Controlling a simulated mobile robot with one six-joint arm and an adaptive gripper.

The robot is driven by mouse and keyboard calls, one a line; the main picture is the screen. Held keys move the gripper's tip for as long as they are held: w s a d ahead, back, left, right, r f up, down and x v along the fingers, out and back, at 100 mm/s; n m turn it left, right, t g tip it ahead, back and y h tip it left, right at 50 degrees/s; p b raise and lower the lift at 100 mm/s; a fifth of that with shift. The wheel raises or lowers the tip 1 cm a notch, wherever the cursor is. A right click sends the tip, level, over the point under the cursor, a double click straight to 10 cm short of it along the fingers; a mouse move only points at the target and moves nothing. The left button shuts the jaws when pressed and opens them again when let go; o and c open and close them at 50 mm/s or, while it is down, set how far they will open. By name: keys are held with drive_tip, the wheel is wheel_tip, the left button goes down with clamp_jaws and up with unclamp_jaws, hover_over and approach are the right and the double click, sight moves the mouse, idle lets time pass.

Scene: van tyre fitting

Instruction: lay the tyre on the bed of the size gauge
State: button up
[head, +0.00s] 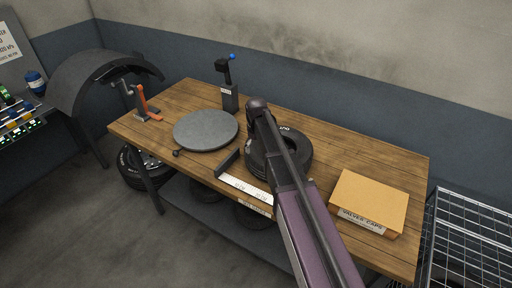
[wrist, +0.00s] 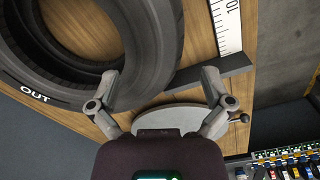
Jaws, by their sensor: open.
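The black tyre (head: 299,152) lies flat on the bench, just behind the size gauge's white scale (head: 245,188) and right of its dark fence (head: 228,161). In the wrist view the tyre (wrist: 158,40) fills the upper left, marked OUT, with bare wood between it and the scale (wrist: 228,25). My gripper (head: 258,104) is over the tyre's far left side; my arm hides part of the tyre.
A round grey disc (head: 206,130) lies left of the gauge. A dark post with a blue knob (head: 230,85) stands behind it. An orange-handled tool (head: 145,103) is at the bench's left end. A valve caps box (head: 368,202) sits at the right.

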drive_tip(key=shift+r+p, duration=1.75)
drive_tip(key=shift+r, duration=0.35)
drive_tip(key=shift+s, duration=0.1)
drive_tip(key=s+d+m, duration=0.3)
drive_tip(key=s+d, duration=0.2)
drive_tip(key=s, duration=0.6)
drive_tip(key=s+d+m, duration=0.3)
drive_tip(key=s+d, duration=0.2)
drive_tip(key=s, duration=0.6)
drive_tip(key=shift+s, duration=0.4)
